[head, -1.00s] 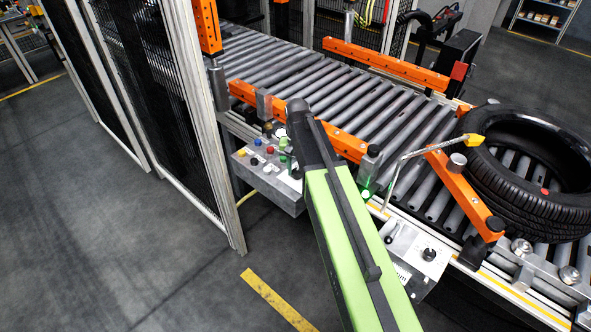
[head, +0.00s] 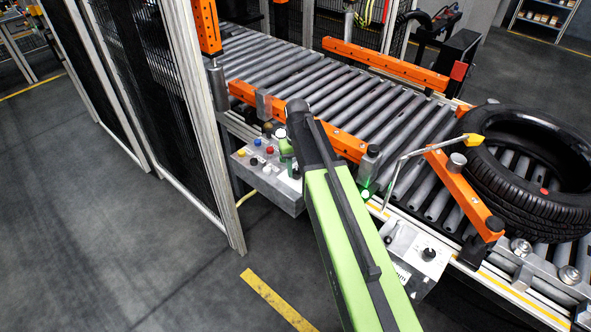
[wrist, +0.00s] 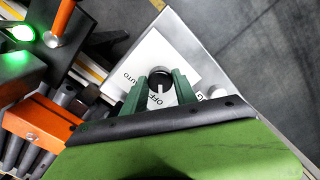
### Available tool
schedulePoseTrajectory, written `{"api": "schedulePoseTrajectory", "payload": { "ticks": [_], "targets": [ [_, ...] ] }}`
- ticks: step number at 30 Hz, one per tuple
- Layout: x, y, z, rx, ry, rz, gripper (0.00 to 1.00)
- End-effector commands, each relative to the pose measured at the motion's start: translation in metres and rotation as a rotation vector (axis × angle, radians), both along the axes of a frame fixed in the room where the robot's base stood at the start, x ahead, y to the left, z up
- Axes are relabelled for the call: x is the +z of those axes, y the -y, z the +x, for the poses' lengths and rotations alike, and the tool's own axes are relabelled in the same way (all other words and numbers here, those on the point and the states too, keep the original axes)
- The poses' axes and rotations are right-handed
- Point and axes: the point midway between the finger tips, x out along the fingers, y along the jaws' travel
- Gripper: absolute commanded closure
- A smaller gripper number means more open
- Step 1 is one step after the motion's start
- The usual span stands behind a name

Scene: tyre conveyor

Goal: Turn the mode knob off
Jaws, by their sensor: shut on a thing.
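The mode knob (wrist: 153,79) is a round black knob with a white mark, on a white label plate (wrist: 178,62) in the wrist view. The plate reads "AUTO" and "OFF"; a third label is partly covered by a finger. The white mark lies on the side near "OFF", but its exact setting is hard to tell. My gripper (wrist: 160,88) has its two green fingers shut on the knob, one on each side. In the head view my gripper (head: 286,147) is small and partly hidden by my arm, over the grey control box (head: 275,190).
The box also carries coloured buttons, including a red one (head: 270,150). A roller conveyor (head: 330,90) with orange rails runs behind it. A tyre (head: 530,205) lies on the rollers at right. A second knob box (head: 415,250) stands right of my arm. A fence post (head: 215,150) is left.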

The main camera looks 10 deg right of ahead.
Motion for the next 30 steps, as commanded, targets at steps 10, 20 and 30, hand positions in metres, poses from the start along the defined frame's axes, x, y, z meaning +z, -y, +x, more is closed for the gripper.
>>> {"api": "schedulePoseTrajectory", "payload": {
  "ticks": [10,20,30],
  "targets": [
    [0.0,0.0,0.0,0.0,0.0,0.0,0.44],
    [0.004,0.0,0.0,0.0,0.0,0.0,0.44],
    [0.059,0.0,0.0,0.0,0.0,0.0,0.44]
  ]
}}
